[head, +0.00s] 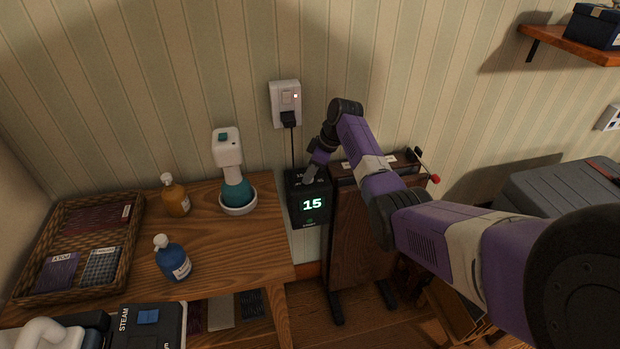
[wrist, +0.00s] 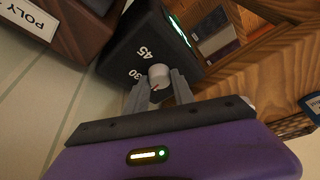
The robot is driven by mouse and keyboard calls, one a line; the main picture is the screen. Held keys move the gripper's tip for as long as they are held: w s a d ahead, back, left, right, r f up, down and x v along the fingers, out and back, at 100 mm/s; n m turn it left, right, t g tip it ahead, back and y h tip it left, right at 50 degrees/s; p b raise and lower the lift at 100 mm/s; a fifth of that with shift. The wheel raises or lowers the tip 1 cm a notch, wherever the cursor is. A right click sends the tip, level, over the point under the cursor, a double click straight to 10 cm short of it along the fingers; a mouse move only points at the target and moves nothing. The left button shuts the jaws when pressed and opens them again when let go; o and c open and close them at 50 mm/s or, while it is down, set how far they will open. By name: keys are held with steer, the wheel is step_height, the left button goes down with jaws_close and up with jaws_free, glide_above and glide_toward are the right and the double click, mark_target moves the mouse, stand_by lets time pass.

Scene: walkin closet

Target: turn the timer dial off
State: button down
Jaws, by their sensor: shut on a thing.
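The timer is a black box (head: 296,215) against the wall at the middle in the head view, with a lit green display reading 15. In the wrist view the timer (wrist: 146,42) shows a top face marked 45 and 30. Its small pale grey dial (wrist: 158,72) sits on that face. My gripper (wrist: 157,88) is shut on the dial, one finger at each side. In the head view my gripper (head: 309,178) reaches down onto the timer's top, and the dial is hidden there.
A cord runs from the timer up to a wall outlet (head: 286,104). A wooden table (head: 230,255) at left holds a teal-and-white device (head: 232,170), an amber bottle (head: 175,197), a blue bottle (head: 172,260) and a wicker basket (head: 130,235). A brown wooden piece (head: 352,225) stands close right of the timer.

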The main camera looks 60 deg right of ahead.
steer(key=n+b, duration=0.2)
steer(key=n+y+b, duration=0.1)
steer(key=b, duration=0.1)
steer(key=shift+d+f+n+g, duration=0.15)
steer(key=shift+f+n+g, duration=0.15)
steer(key=n+y+b, duration=0.1)
steer(key=n+b, duration=0.1)
steer(key=b, duration=0.2)
steer(key=shift+w+f+n, duration=0.1)
steer(key=shift+n, duration=0.3)
steer(key=n+g+b, duration=0.1)
steer(key=n+b, duration=0.2)
steer(key=b, duration=0.3)
steer(key=shift+n+g+y, duration=0.3)
steer(key=shift+g+y, duration=0.1)
steer(key=shift+w+r+n+b, duration=0.1)
steer(key=shift+r+n+b, duration=0.3)
steer(key=shift+b, duration=0.75)
steer(key=shift+n, duration=0.3)
steer(key=c, duration=1.1)
jaws_free()
steer(key=shift+r, duration=0.1)
